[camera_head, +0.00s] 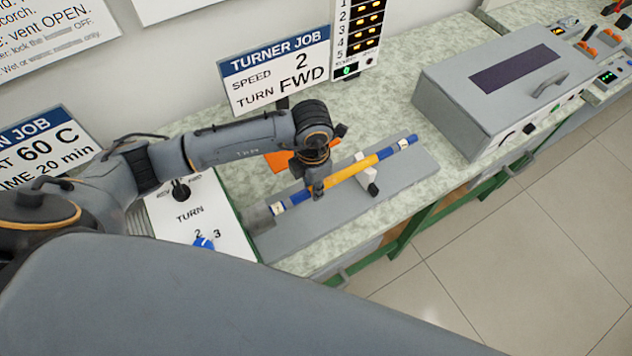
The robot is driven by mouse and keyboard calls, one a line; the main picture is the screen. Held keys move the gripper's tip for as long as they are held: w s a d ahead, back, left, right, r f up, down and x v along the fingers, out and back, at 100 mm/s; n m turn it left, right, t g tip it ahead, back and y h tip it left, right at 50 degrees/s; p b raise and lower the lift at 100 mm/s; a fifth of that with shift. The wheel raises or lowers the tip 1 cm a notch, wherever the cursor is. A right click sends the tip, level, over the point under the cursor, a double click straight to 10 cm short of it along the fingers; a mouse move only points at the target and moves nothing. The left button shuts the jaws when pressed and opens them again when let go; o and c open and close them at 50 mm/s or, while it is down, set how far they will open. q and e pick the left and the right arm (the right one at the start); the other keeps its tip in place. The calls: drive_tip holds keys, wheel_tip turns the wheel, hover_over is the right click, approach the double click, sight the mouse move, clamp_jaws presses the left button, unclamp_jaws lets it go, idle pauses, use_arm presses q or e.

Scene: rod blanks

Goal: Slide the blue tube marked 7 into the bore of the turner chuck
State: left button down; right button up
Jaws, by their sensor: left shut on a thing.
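The tube (385,153) is blue toward both ends with a long yellow middle and pale labels near the ends; I cannot read a 7 on it. It lies slanted over the grey bed of the turner, its far end up to the right. My left gripper (316,190) points down and is shut on the tube near its lower left part. The grey chuck (258,219) is at the left end of the bed. The tube's lower left end is at the chuck; I cannot tell whether it is inside the bore. My right gripper is not in view.
A white rest (361,160) with a black knob (373,189) stands at the tube's middle. The turner's white panel (195,215) has a blue knob (203,243). An orange piece (277,161) lies behind the tube. A large grey box (505,85) stands right.

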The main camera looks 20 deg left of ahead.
use_arm(q)
drive_tip(key=shift+s+a, duration=0.45)
drive_tip(key=shift+s, duration=0.15)
drive_tip(key=c, duration=1.1)
unclamp_jaws()
drive_tip(key=shift+r, duration=0.15)
wheel_tip(320, 180, up, 12)
drive_tip(key=shift+f, duration=0.15)
